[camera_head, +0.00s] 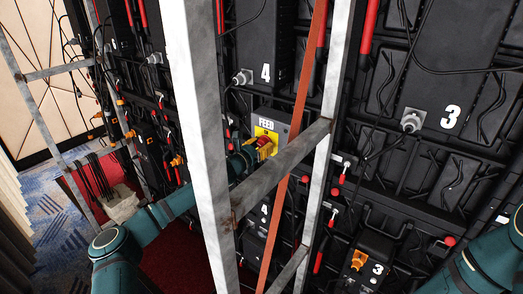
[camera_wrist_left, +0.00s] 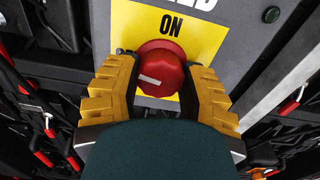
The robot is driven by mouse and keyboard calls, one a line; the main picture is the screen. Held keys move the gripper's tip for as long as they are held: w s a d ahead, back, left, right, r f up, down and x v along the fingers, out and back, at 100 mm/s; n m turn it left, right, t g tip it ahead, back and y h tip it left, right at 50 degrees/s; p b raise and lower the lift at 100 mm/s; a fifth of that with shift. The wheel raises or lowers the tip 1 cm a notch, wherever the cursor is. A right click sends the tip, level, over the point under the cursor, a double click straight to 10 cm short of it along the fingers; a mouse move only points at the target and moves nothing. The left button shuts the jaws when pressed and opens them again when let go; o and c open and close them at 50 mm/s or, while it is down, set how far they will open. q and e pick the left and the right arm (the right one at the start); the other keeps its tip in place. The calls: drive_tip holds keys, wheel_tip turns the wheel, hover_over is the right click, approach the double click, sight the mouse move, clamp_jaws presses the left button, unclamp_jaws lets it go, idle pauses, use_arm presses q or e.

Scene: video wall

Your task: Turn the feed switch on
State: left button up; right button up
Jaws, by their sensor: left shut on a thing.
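The feed switch is a red round knob (camera_wrist_left: 162,70) on a yellow plate (camera_wrist_left: 190,25) marked "ON", on a grey box. In the head view the grey box labelled FEED (camera_head: 266,123) sits behind the metal frame. My left gripper (camera_head: 264,147) has yellow fingers and reaches the knob from the left. In the left wrist view its fingers (camera_wrist_left: 161,66) are shut on the knob, one on each side. A white mark on the knob lies nearly sideways, pointing left, with "ON" above. My right gripper is out of view.
Grey metal uprights (camera_head: 197,130) and a slanted brace (camera_head: 285,165) stand in front of the box, close to my left arm. An orange strap (camera_head: 303,85) runs beside them. Black panels numbered 3 and 4, cables and red handles fill the wall.

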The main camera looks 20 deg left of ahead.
use_arm(q)
drive_tip(key=m+b, duration=1)
drive_tip(key=b, duration=0.1)
drive_tip(key=shift+f, duration=0.1)
drive_tip(key=m+b, duration=0.3)
drive_tip(key=shift+b, duration=0.35)
drive_tip(key=shift+r+m+b, duration=0.25)
drive_tip(key=shift+m+b, duration=0.85)
drive_tip(key=shift+m, duration=0.3)
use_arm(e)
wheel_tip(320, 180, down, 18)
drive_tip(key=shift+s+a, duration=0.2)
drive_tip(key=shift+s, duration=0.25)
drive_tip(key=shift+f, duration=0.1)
use_arm(q)
drive_tip(key=o, duration=1.2)
